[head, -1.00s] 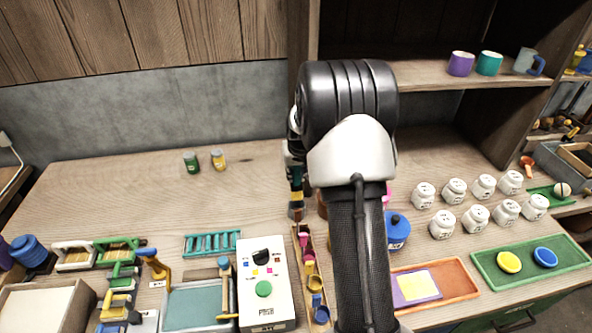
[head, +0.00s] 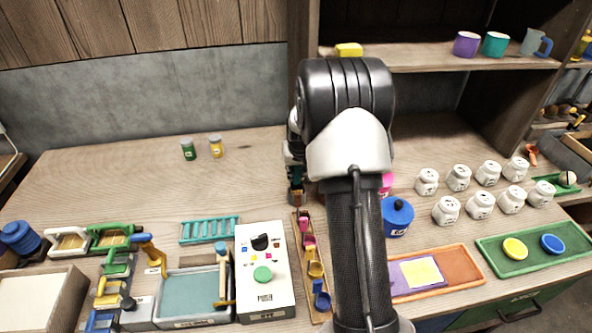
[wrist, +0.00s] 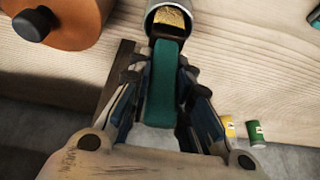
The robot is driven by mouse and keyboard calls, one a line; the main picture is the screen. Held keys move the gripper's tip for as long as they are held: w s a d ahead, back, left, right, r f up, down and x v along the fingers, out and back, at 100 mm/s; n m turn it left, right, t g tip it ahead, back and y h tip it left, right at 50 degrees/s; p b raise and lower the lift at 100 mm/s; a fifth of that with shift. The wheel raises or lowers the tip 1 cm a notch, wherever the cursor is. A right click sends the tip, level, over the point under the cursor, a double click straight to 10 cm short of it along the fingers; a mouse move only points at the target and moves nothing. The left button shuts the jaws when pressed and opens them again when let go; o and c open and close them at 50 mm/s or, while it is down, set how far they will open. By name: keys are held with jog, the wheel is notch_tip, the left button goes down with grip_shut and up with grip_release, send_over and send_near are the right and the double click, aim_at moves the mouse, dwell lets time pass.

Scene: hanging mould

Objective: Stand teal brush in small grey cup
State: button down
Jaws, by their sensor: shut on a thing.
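My gripper (wrist: 165,95) is shut on the teal brush (wrist: 163,85), and its fingers close on both sides of the handle. The golden bristle end points to the top of the wrist view, inside the outline of the small grey cup's rim (wrist: 149,20). I cannot tell how deep the bristles sit or whether they touch the cup. In the head view my gripper (head: 296,172) is low over the bench, left of my forearm, and is partly hidden by it. The cup is hard to make out there.
An orange pot (wrist: 75,30) with a dark knob stands close by in the wrist view. A green jar (head: 188,150) and a yellow jar (head: 216,147) stand at the back. The back-left bench (head: 110,180) is clear.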

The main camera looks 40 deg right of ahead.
jog(key=c, duration=1.4)
grip_release()
jog(key=shift+o, duration=0.2)
jog(key=v, duration=1.2)
jog(key=shift+r, duration=0.1)
